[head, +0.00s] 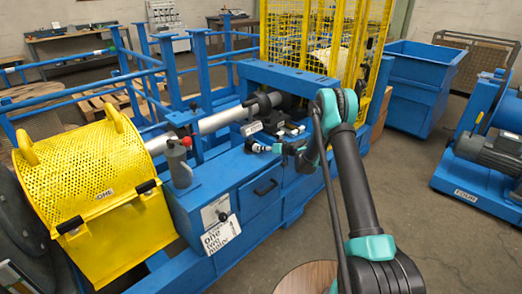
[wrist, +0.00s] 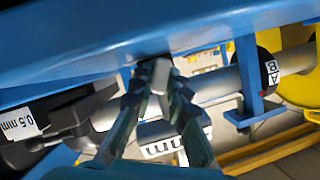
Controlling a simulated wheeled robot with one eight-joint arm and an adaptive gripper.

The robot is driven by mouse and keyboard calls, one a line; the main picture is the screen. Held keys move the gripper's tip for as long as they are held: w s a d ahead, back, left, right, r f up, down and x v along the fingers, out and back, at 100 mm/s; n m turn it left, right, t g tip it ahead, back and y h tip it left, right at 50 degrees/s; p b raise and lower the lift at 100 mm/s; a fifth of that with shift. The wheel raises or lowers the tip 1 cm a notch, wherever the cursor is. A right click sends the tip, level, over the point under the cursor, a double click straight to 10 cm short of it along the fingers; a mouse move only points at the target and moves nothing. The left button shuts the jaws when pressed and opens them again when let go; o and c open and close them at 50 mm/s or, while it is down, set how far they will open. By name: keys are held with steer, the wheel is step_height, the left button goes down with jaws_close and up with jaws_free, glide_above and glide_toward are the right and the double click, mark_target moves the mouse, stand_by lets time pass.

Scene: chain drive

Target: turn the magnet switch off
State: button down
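My gripper (head: 263,147) is at the middle of the blue machine, low beside the dark fixture under the grey shaft. In the wrist view its two fingers (wrist: 155,88) stand apart, with a small pale block (wrist: 159,74) between their tips. The fingers look very close to the block's sides, but I cannot tell whether they press on it. I cannot tell for sure whether this block is the magnet switch. A round dial (head: 216,211) shows on the machine's front, apart from my gripper.
The blue machine frame (wrist: 215,35) passes close above the fingers in the wrist view. The grey shaft (head: 222,119) runs behind the gripper. Open floor lies at right.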

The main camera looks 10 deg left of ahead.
steer(key=shift+s+a+n+t+h, duration=0.2)
steer(key=shift+n+t+h, duration=0.3)
steer(key=shift+n, duration=0.6)
steer(key=shift+d+n+t+h, duration=0.1)
steer(key=shift+n+t+h, duration=0.3)
steer(key=shift+n, duration=0.4)
steer(key=c, duration=1.8)
jaws_free()
steer(key=shift+o, duration=0.2)
steer(key=v, duration=1.2)
